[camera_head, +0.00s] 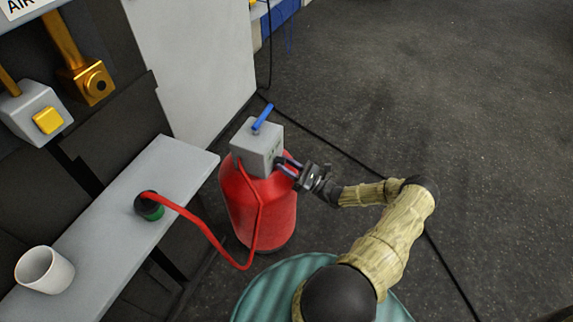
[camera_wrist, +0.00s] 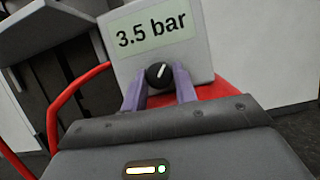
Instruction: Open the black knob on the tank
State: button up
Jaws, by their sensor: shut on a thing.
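The red tank (camera_head: 262,211) stands on the floor with a grey box (camera_head: 256,147) on top. In the wrist view the box face (camera_wrist: 196,58) carries a "3.5 bar" label (camera_wrist: 152,33). The black knob (camera_wrist: 159,75) sits below the label, its white mark tilted slightly right of upright. My gripper (camera_wrist: 160,88) has its two purple fingers on either side of the knob, shut on it. In the head view my gripper (camera_head: 288,168) reaches the box's right side from the right, and the knob is hidden there.
A blue lever (camera_head: 262,118) stands on top of the box. A red hose (camera_head: 207,236) runs from the tank to a black and green fitting (camera_head: 149,207) on the grey shelf (camera_head: 101,243). A white cup (camera_head: 44,270) stands on the shelf. A black cable (camera_head: 340,152) crosses the open floor.

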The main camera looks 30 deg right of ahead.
jog(key=shift+f, duration=0.1)
jog(key=o, duration=1)
jog(key=shift+c, duration=0.2)
jog(key=b+v, duration=0.1)
jog(key=v, duration=1.6)
jog(key=shift+s+d+f, duration=0.1)
